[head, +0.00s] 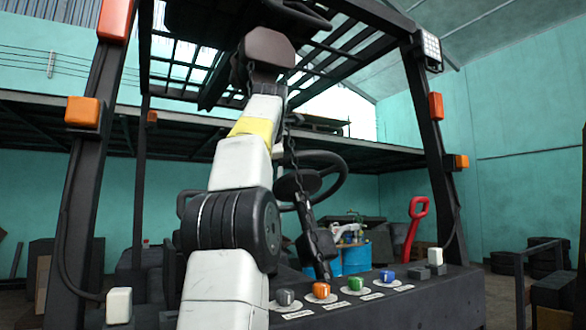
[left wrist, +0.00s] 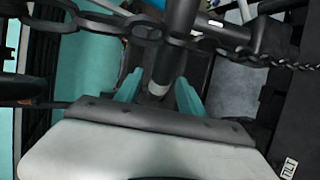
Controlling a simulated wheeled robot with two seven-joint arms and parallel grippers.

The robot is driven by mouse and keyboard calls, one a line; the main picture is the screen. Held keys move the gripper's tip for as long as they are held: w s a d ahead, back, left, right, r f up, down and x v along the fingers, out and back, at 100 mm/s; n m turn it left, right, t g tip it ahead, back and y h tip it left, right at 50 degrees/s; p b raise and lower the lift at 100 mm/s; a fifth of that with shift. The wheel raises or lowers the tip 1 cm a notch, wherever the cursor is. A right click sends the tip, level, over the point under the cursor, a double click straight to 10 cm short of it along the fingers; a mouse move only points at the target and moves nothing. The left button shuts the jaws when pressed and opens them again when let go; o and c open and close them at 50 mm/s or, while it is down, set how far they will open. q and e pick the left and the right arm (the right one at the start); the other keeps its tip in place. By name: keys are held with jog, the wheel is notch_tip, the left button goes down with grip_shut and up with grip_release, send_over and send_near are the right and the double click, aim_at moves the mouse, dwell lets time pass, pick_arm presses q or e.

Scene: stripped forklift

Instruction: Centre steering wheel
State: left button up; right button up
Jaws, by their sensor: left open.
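The dark steering wheel (head: 343,164) is in the middle of the head view, behind my arm, which hides its left part. Its rim is tilted, and I cannot tell how far it is turned. A dark chain (head: 300,199) hangs in front of it; links of a chain (left wrist: 146,27) also cross the top of the left wrist view. My left gripper (left wrist: 158,84) is open in that view, with two teal fingers apart. A dark rod (left wrist: 178,45) with a lighter end shows between or beyond them; I cannot tell whether they touch. The gripper is not clear in the head view. My right gripper is out of view.
The forklift's dark console (head: 420,296) carries grey, orange, green and blue knobs in front. Dark cab posts (head: 435,150) stand on both sides, under an overhead guard (head: 340,45). A red handle (head: 416,220) and blue drums (head: 355,254) stand behind.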

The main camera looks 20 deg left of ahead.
pick_arm(q)
jog(key=v, duration=0.7)
jog(key=shift+f, duration=0.1)
